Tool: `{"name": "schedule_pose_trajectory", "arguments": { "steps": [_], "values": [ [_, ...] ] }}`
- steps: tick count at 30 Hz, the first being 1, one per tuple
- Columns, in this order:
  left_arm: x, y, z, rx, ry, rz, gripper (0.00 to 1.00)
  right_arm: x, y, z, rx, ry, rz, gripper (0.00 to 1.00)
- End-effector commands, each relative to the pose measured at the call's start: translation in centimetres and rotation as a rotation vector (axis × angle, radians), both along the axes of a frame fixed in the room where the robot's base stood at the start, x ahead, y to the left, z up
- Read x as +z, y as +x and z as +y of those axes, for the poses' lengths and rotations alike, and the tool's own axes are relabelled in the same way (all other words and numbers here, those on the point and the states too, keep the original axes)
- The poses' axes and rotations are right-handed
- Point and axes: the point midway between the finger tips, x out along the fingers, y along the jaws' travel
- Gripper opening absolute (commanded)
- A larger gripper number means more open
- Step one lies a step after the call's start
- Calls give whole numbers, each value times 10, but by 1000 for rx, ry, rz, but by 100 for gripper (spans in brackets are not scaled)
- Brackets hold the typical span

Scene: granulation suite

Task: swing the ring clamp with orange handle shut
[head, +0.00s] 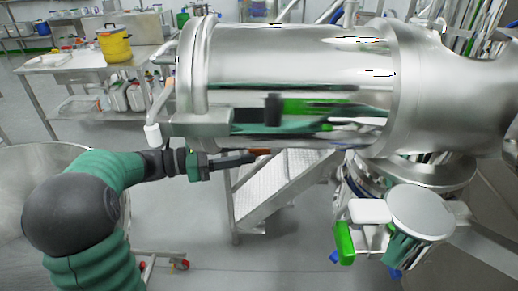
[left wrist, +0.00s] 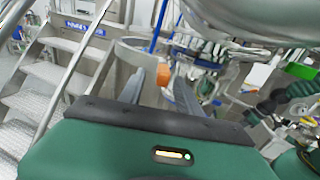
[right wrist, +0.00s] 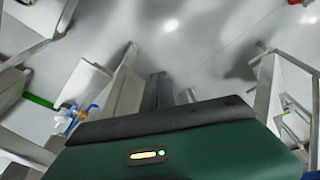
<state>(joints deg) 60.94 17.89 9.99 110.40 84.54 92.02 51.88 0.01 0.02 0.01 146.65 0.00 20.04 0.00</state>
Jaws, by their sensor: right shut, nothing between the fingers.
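The ring clamp (left wrist: 138,46) shows in the left wrist view as a curved metal band. Its orange handle (left wrist: 163,74) lies just beyond and between the fingertips of my left gripper (left wrist: 160,82). These fingers are apart, and I cannot tell whether either touches the handle. In the head view my left gripper (head: 236,160) reaches right, below the big steel vessel, with a bit of the orange handle (head: 262,152) at its tips. The vessel hides most of the clamp there. My right gripper (right wrist: 158,90) is shut and empty above the floor, away from the clamp.
The large steel vessel (head: 300,60) hangs close above my left gripper. Metal steps (head: 280,190) stand behind it. A steel bowl (head: 40,160) is at the left, and a table with a yellow container (head: 115,45) is further back. Open floor lies below.

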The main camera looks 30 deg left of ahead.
Motion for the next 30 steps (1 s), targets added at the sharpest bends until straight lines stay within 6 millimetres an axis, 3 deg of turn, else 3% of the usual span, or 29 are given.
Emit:
{"name": "schedule_pose_trajectory", "arguments": {
  "steps": [3,7,17,26,30],
  "values": [
    [0,18,-17,-2,-1,0,40,1,0,0,0,0,0,0],
    [-1,31,-25,0,-3,0,40,1,0,0,0,0,0,0],
    [-1,34,-29,1,-2,1,39,1,0,0,0,0,0,0],
    [-1,35,-30,1,-1,1,0,1,0,0,0,0,0,0],
    [-1,35,-29,0,-1,0,0,1,0,0,0,0,0,0]
  ]
}}
